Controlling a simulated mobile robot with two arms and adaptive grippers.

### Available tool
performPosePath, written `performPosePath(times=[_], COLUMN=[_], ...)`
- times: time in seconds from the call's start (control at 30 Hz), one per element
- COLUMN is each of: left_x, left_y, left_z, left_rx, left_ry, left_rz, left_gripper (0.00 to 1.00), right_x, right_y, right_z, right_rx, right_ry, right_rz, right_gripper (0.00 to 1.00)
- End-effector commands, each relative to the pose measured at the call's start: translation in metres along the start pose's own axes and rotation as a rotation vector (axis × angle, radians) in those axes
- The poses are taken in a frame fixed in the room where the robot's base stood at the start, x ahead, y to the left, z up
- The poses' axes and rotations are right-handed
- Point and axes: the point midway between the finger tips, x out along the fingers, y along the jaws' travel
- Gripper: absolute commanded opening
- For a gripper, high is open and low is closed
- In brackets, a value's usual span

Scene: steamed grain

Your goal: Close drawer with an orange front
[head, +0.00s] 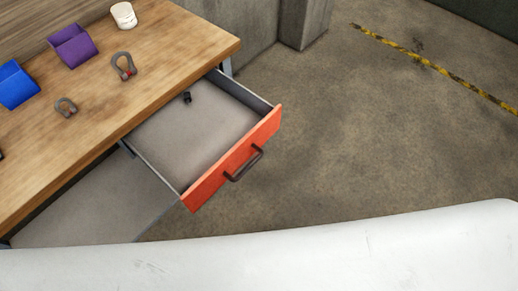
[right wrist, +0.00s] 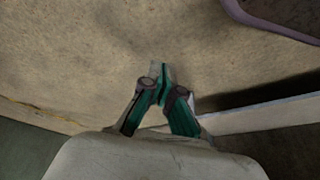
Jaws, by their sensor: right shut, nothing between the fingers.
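The drawer with an orange front (head: 235,160) is pulled open from under the wooden workbench in the head view. Its front carries a dark bar handle (head: 244,164). A small black object (head: 187,97) lies inside the drawer near the back. My right gripper (right wrist: 161,72) shows in the right wrist view, its green-and-grey fingers together and empty over the concrete floor. Neither gripper shows in the head view, so the right gripper's distance from the drawer is hard to tell. My left gripper is not in view.
The workbench top (head: 165,65) holds two shackles (head: 123,66), a purple block (head: 73,46), a blue block (head: 17,86) and a white roll (head: 123,15). A grey lower shelf (head: 95,205) lies beneath. Concrete floor (head: 370,140) right of the drawer is clear.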

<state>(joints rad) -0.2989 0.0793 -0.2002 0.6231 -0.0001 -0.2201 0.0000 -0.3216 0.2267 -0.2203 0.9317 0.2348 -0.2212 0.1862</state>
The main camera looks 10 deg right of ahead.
Motion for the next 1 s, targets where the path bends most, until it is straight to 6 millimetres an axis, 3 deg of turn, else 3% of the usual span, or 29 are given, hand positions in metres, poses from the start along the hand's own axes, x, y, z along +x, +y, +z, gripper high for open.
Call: performPosePath(times=[0.03, 0.2, 0.3, 0.4, 0.5, 0.6, 0.7, 0.83, 1.0], left_x=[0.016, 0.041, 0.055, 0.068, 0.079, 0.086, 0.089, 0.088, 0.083], left_y=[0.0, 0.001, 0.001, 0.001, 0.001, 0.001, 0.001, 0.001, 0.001], left_z=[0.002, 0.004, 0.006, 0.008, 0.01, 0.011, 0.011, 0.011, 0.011], left_rx=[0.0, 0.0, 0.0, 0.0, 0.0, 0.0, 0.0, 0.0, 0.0], left_ry=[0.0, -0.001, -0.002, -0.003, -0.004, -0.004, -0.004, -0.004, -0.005], left_rz=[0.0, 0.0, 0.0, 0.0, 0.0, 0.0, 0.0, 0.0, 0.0], left_gripper=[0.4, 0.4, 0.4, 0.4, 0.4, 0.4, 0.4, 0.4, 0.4], right_x=[0.003, -0.039, -0.081, -0.13, -0.18, -0.22, -0.246, -0.258, -0.25], right_y=[0.008, -0.008, -0.036, -0.074, -0.111, -0.139, -0.157, -0.167, -0.181], right_z=[-0.043, -0.166, -0.22, -0.256, -0.273, -0.277, -0.276, -0.278, -0.289], right_rx=[0.079, 0.354, 0.491, 0.605, 0.692, 0.749, 0.783, 0.802, 0.806], right_ry=[0.089, 0.298, 0.36, 0.362, 0.315, 0.251, 0.197, 0.17, 0.173], right_rz=[-0.029, -0.233, -0.409, -0.604, -0.779, -0.909, -0.984, -1.021, -1.025], right_gripper=[0.0, 0.0, 0.0, 0.0, 0.0, 0.0, 0.0, 0.0, 0.0])
